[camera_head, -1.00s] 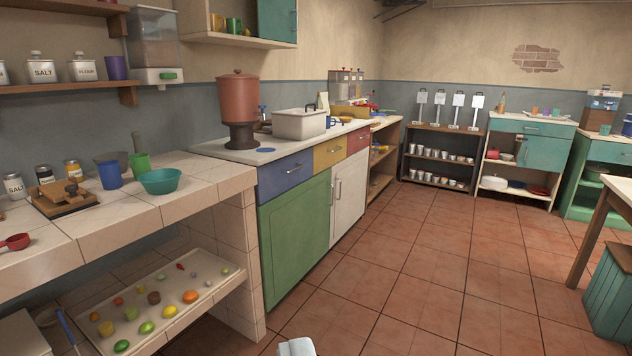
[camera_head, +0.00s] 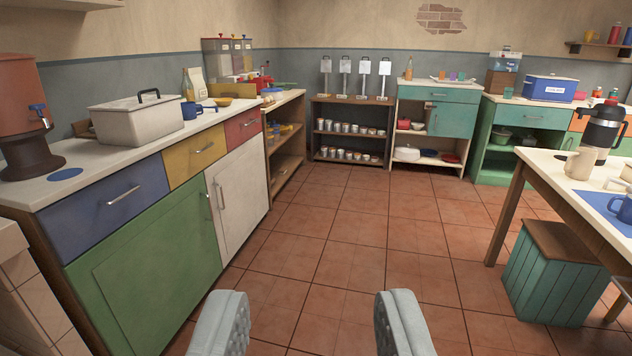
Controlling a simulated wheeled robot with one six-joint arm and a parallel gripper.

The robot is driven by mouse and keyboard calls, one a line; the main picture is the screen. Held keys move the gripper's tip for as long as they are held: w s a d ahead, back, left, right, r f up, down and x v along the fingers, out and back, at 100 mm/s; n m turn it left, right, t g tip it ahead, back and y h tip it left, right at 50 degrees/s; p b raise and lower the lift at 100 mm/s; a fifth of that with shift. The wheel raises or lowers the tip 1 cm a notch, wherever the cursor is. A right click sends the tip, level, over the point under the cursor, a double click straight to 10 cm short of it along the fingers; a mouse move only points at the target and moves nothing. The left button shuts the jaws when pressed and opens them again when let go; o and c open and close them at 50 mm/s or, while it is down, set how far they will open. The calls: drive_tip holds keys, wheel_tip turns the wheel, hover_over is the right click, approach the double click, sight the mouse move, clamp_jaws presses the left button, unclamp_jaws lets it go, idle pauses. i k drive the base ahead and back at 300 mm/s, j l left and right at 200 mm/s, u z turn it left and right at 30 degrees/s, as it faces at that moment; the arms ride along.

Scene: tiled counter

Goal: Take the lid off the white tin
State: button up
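A white box-shaped tin (camera_head: 138,124) stands on the counter (camera_head: 80,178) at the left. Its flat lid (camera_head: 135,101) has a black handle on top and appears to be on. I cannot tell for sure that this is the tin named in the task. My gripper (camera_head: 310,322) shows at the bottom middle, with its two grey fingers wide apart and nothing between them. It is over the floor, well away from the tin.
A brown dispenser (camera_head: 25,115) stands left of the tin, and a blue mug (camera_head: 190,110) stands right of it. A table (camera_head: 570,185) and a teal stool (camera_head: 550,275) are at the right. The tiled floor (camera_head: 355,235) between is clear.

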sight(267, 90)
drive_tip(key=i+l, duration=0.15)
drive_tip(key=i, duration=2.4)
drive_tip(key=i+l, duration=0.1)
drive_tip(key=i, duration=2.45)
drive_tip(key=i+l+u, duration=0.2)
drive_tip(key=i+u, duration=0.25)
drive_tip(key=i, duration=0.15)
drive_tip(key=i+l+u, duration=0.4)
drive_tip(key=i, duration=0.2)
drive_tip(key=i+l+u, duration=0.45)
drive_tip(key=i+l, duration=0.05)
drive_tip(key=l, duration=0.05)
